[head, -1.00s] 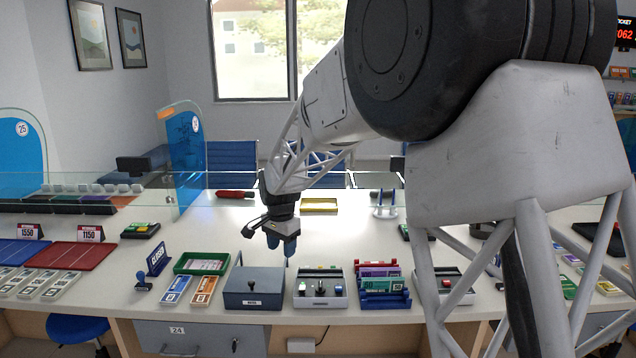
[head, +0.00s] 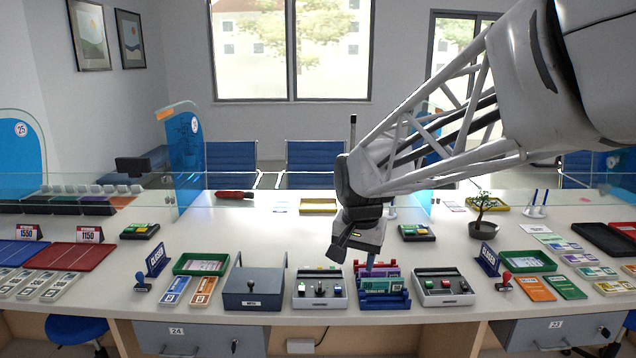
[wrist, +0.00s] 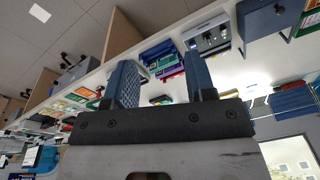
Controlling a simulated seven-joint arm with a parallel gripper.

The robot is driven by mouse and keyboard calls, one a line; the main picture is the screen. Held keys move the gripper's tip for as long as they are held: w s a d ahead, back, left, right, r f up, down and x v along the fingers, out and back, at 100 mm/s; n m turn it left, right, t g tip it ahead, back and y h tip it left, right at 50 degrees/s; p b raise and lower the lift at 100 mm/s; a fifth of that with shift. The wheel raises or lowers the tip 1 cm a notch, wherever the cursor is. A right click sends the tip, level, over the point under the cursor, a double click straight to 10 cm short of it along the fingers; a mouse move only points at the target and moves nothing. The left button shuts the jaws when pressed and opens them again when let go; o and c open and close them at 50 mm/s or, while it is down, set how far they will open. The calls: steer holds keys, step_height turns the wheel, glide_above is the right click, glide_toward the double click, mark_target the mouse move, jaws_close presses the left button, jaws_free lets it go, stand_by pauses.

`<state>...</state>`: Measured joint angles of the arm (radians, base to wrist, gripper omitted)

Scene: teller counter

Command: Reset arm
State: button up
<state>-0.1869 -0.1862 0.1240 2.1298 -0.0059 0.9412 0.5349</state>
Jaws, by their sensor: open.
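My arm comes in from the upper right.
A grey box (head: 254,291), a button panel (head: 319,290) and a second panel (head: 443,288) line the front. A small potted tree (head: 483,228) stands right, behind a closed sign (head: 488,260). A glass screen (head: 270,181) runs across the back.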

steer(key=s+d+f+n, duration=0.1)
steer(key=s+d, duration=0.2)
steer(key=s, duration=0.5)
steer(key=s+d+n, duration=0.1)
steer(key=s+d, duration=0.3)
steer(key=s, duration=0.5)
steer(key=s+d+f+n+t, duration=0.1)
steer(key=s+d, duration=0.2)
steer(key=s, duration=0.5)
steer(key=shift+s+d+f+n, duration=0.3)
steer(key=shift+d+f+n, duration=0.05)
steer(key=shift+n, duration=0.05)
